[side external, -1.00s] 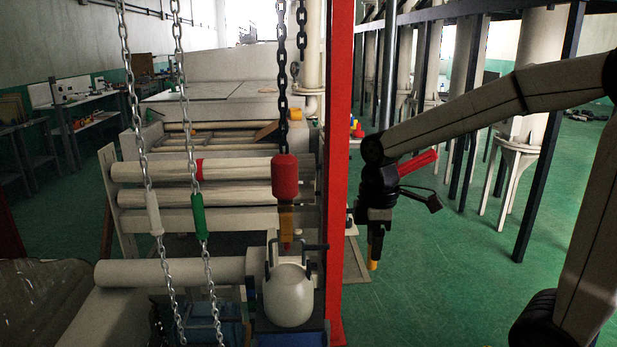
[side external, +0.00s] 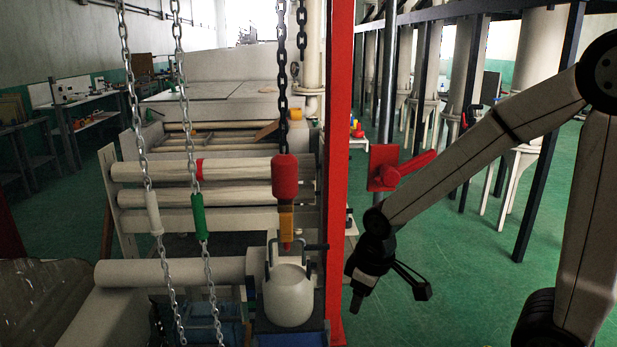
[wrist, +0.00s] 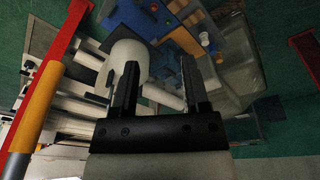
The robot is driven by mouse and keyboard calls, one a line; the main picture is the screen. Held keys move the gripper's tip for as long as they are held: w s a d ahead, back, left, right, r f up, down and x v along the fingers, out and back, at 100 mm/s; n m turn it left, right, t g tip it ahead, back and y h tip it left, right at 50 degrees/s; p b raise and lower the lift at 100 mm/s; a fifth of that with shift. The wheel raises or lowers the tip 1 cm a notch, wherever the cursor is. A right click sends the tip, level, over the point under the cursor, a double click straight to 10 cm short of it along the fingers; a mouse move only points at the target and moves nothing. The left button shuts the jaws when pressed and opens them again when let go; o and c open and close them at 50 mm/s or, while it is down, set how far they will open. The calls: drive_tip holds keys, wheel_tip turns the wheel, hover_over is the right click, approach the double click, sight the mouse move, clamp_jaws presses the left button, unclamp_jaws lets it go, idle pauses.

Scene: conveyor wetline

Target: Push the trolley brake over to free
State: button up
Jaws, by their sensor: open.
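A red plate with a red lever handle (side external: 415,165) is on a dark upright post right of the red column; its handle points right and slightly up. It looks like the trolley brake, but no label or free mark is readable. My gripper (side external: 357,303) is below and left of this lever, apart from it, pointing down. In the wrist view my gripper (wrist: 158,85) has its two dark fingers spread wide with nothing held between them. A white rounded can (wrist: 126,62) shows beyond the fingers. The lever is not clearly identifiable in the wrist view.
The tall red column (side external: 339,150) stands close left of my gripper. Chains with a red hook block (side external: 285,176) hang over a white can (side external: 289,295). A red and yellow bar (wrist: 36,105) crosses the wrist view's left. Green floor (side external: 470,265) is open to the right.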

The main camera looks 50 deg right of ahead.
drive_tip(key=shift+s+a+f+m, duration=0.15)
drive_tip(key=shift+a+f+m, duration=0.05)
drive_tip(key=shift+f+m, duration=0.15)
drive_tip(key=shift+s+a+f+m, duration=0.15)
drive_tip(key=shift+f+m, duration=0.1)
drive_tip(key=shift+f, duration=0.1)
drive_tip(key=shift+f, duration=0.1)
drive_tip(key=n+g+h, duration=0.4)
drive_tip(key=n, duration=1)
approach(422, 154)
drive_tip(key=a+f, duration=0.4)
drive_tip(key=f, duration=0.4)
drive_tip(key=shift+s+d+r+m+g+y, duration=0.1)
drive_tip(key=shift+d+r+m+g+y, duration=0.1)
drive_tip(key=shift+d+r+m, duration=0.6)
drive_tip(key=shift+d+r+m+g+y, duration=0.2)
drive_tip(key=shift+d+r+m, duration=0.2)
drive_tip(key=shift+d+m, duration=0.8)
drive_tip(key=shift+s+d+r+m+g+y, duration=0.1)
drive_tip(key=shift+d+r+m+g, duration=0.1)
drive_tip(key=shift+d+r+m, duration=0.6)
drive_tip(key=shift+d+f, duration=0.25)
